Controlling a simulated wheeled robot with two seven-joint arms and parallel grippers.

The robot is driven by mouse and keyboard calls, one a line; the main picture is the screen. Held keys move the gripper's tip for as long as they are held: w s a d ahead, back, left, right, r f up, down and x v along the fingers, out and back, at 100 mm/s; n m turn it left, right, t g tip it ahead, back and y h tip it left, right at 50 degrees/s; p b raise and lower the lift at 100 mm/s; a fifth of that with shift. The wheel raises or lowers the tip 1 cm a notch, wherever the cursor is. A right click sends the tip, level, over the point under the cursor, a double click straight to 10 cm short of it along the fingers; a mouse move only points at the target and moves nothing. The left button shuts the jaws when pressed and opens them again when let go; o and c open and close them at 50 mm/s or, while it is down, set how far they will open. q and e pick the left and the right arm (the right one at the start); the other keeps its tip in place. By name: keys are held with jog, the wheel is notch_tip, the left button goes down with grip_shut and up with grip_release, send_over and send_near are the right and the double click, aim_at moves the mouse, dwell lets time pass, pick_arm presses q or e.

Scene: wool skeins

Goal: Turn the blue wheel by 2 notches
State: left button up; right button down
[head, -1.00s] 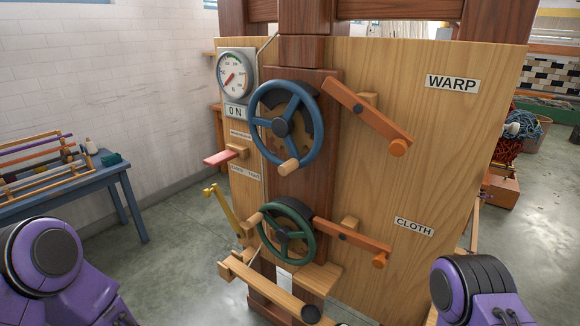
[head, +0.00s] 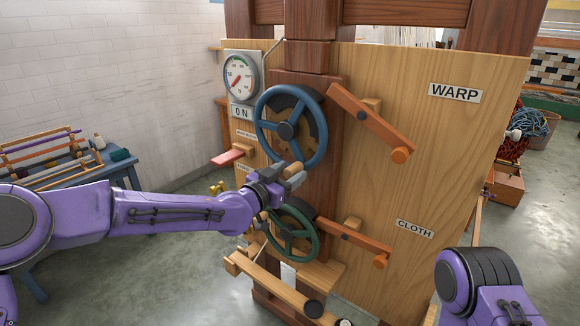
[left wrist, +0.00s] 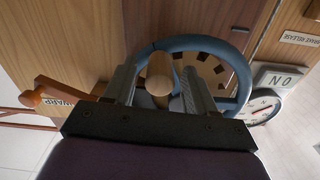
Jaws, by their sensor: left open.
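The blue wheel (head: 261,127) stands upright on the dark wooden post, with a dark hub and a notched wooden disc behind it. It also shows in the left wrist view (left wrist: 237,67). Its wooden handle knob (left wrist: 159,75) sits at the wheel's lower edge. My left gripper (head: 290,172) is at that knob, coming from the lower left. In the left wrist view, my open left gripper (left wrist: 160,88) has one finger on each side of the knob, and I see gaps between them. My right gripper is out of view; only part of my right arm shows at the lower right.
The green wheel (head: 316,245) is just below my left gripper. Orange levers (head: 370,123) (head: 352,243) stick out beside the WARP (head: 455,93) and CLOTH (head: 415,229) labels. A pressure gauge (head: 240,75) and red paddle (head: 228,158) are left of the wheel. A blue table (head: 123,172) stands left.

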pick_arm(q)
jog(key=shift+w+d, duration=0.2)
jog(key=shift+w, duration=0.1)
grip_shut()
jog(key=shift+s+d+r+n, duration=0.1)
jog(key=shift+d+n, duration=0.15)
jog(key=shift+n, duration=0.15)
